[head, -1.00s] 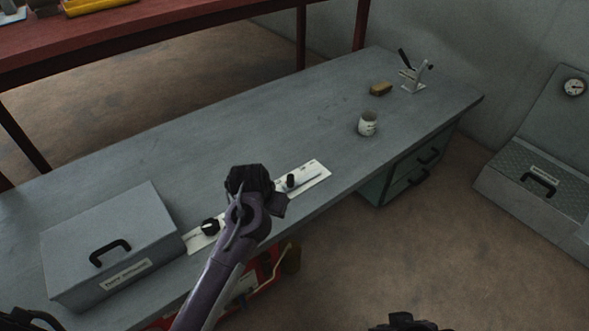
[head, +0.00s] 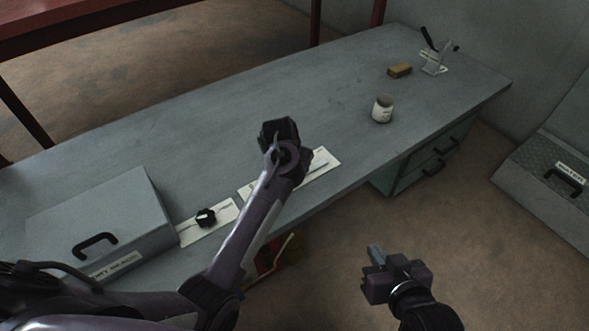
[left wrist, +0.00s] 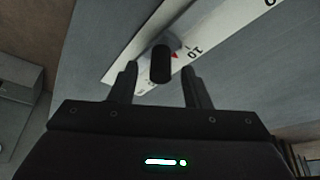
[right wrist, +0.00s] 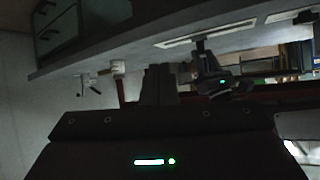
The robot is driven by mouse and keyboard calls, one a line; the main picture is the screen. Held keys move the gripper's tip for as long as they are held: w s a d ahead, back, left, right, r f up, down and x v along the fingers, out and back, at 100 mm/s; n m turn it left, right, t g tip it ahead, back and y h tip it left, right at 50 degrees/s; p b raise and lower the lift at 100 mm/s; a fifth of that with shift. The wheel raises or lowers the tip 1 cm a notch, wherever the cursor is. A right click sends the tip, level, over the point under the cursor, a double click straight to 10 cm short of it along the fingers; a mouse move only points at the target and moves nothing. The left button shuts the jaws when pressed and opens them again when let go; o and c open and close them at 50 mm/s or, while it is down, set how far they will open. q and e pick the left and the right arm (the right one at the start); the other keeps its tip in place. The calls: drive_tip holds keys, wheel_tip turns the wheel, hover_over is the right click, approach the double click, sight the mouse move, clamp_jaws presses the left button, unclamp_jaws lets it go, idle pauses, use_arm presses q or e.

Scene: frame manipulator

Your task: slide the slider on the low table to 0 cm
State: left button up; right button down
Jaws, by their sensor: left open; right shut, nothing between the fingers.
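The slider's white scale plate (head: 322,165) lies on the grey low table, partly hidden in the head view by my left arm. In the left wrist view the plate (left wrist: 222,28) shows printed marks, a small red pointer and the slider's black upright knob (left wrist: 161,64). My left gripper (head: 280,132) is open above the plate. In the left wrist view its fingers (left wrist: 158,88) stand either side of the knob's line; whether they touch it I cannot tell. The head view hides the knob. My right gripper (head: 376,256) is shut and empty, in front of the table.
A plate with a black rotary knob (head: 206,217) lies left of the slider, beside a grey lidded box (head: 90,215). A jar (head: 382,109), a brown block (head: 400,70) and a small lever stand (head: 434,62) are at the far right. The table's middle is clear.

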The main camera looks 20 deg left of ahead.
use_arm(q)
drive_tip(key=shift+b+x, duration=0.5)
drive_tip(key=shift+x, duration=0.7)
use_arm(e)
drive_tip(key=w+r+t+y, duration=0.1)
drive_tip(key=w+r+t, duration=0.3)
drive_tip(key=r, duration=0.4)
drive_tip(key=shift+a+r+t, duration=0.3)
drive_tip(key=shift+a, duration=0.05)
use_arm(q)
drive_tip(key=shift+c, duration=0.4)
clamp_jaws()
